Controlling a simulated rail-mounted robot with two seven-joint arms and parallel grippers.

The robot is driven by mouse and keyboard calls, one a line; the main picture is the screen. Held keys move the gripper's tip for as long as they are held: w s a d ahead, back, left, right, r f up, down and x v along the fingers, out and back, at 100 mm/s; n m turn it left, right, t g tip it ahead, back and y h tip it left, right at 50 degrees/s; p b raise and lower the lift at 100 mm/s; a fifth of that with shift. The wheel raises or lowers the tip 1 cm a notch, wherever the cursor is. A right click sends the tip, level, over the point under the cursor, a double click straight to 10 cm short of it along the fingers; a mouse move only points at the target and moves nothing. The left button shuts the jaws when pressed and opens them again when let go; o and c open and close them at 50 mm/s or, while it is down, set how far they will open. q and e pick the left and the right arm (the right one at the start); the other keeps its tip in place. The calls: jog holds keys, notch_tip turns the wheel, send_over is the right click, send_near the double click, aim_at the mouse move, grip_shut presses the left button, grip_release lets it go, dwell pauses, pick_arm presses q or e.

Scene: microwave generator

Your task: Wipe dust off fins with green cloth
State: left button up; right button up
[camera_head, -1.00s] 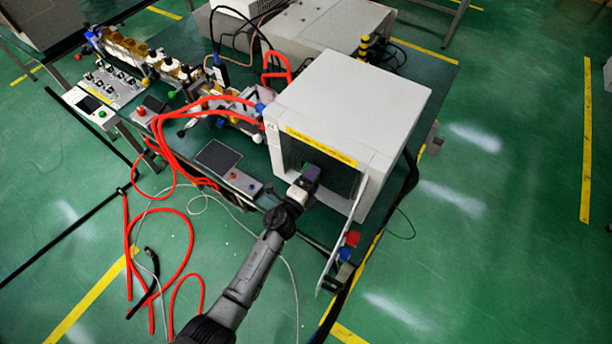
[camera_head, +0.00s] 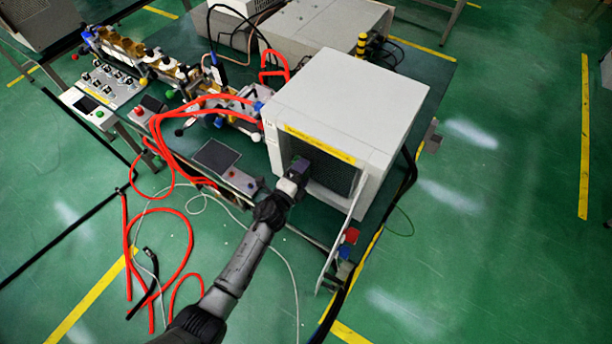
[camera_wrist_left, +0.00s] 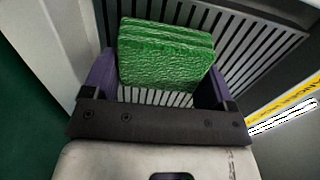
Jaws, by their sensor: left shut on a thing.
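The green cloth (camera_wrist_left: 166,56) is a thick folded pad held between the purple fingers of my left gripper (camera_wrist_left: 160,80). The grey fins (camera_wrist_left: 262,48) run as parallel slats behind the cloth in the left wrist view. The cloth covers part of them; I cannot tell if it touches them. In the head view my left gripper (camera_head: 298,172) reaches into the open front of the white cabinet (camera_head: 350,95), at the left part of its dark finned panel (camera_head: 335,178). The cloth is mostly hidden there. My right gripper is not in view.
The cabinet's open door (camera_head: 340,240) stands to the right of my left arm. Red hoses (camera_head: 165,150) loop on the left, over the bench and floor. A small control box (camera_head: 225,165) sits left of the cabinet. Open green floor lies at the right.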

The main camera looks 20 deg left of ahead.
pick_arm(q)
jog(key=shift+a+r, duration=0.1)
jog(key=shift+r, duration=0.05)
jog(key=p+v, duration=0.1)
jog(key=v, duration=0.4)
jog(key=shift+s+a+p, duration=0.1)
jog(key=shift+s+p, duration=0.2)
jog(key=shift+p, duration=0.1)
jog(key=shift+s, duration=0.1)
dwell(0.3)
jog(key=v, duration=0.2)
jog(key=shift+s+a+p, duration=0.15)
jog(key=shift+s+p, duration=0.15)
jog(key=shift+s, duration=0.05)
